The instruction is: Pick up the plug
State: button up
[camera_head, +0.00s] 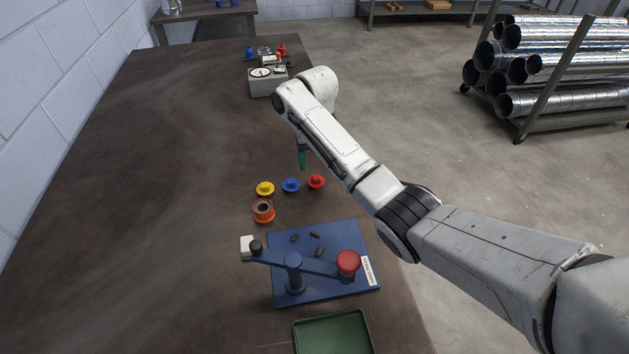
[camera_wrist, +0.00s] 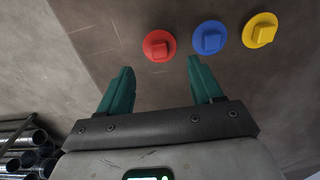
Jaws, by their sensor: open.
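Three round flanged plugs stand in a row on the brown table: a yellow plug (camera_head: 265,188), a blue plug (camera_head: 291,185) and a red plug (camera_head: 316,181). In the wrist view, the red plug (camera_wrist: 159,45), blue plug (camera_wrist: 210,38) and yellow plug (camera_wrist: 260,30) lie beyond the fingertips. My gripper (camera_wrist: 158,75) has its two teal fingers spread with nothing between them. In the head view, my gripper (camera_head: 302,160) hangs above the table, just behind the blue and red plugs. The red plug is closest to the gap between the fingers.
An orange ring-shaped part (camera_head: 263,211) stands in front of the yellow plug. A blue plate fixture (camera_head: 345,236) with a lever and red knob is nearer, with a green tray (camera_head: 334,335) before it. A grey gauge box (camera_head: 263,83) stands farther back. The table's left side is clear.

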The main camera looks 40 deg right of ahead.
aim_at(316, 176)
jog(key=shift+s+f+p, duration=0.15)
jog(key=shift+f+p, duration=0.25)
jog(key=shift+f, duration=2.7)
jog(key=shift+a, duration=0.1)
jog(key=c, duration=0.8)
jog(key=shift+r, duration=0.15)
